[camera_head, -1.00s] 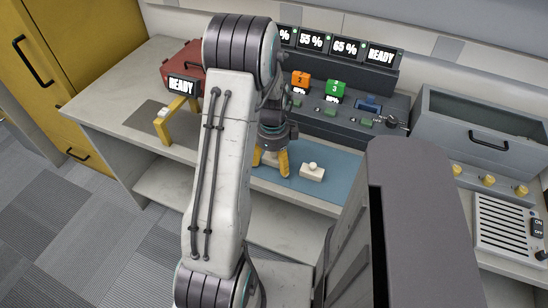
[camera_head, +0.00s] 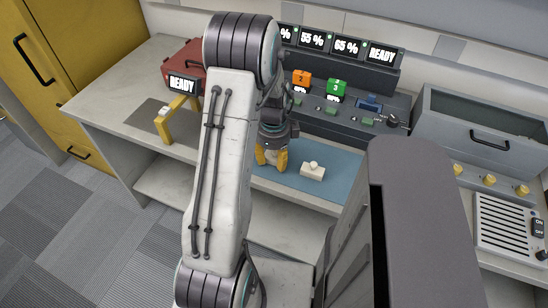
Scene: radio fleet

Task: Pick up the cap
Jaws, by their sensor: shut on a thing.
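My gripper (camera_head: 271,159) points down over the blue mat (camera_head: 343,162), behind and to the right of my upper arm. Its yellow fingers are closed in on a small thing between them, which I take to be the cap. The cap is almost wholly hidden by the fingers, and I cannot tell whether it touches the mat. A cream block with a round knob (camera_head: 313,171) sits on the mat to the right of the gripper, apart from it.
Behind the mat is a dark charging console with an orange unit (camera_head: 301,79) and a green unit (camera_head: 337,88). A grey open bin (camera_head: 480,140) stands right. A yellow stand (camera_head: 172,120) and red case (camera_head: 181,62) are left. Bare mat lies right of the block.

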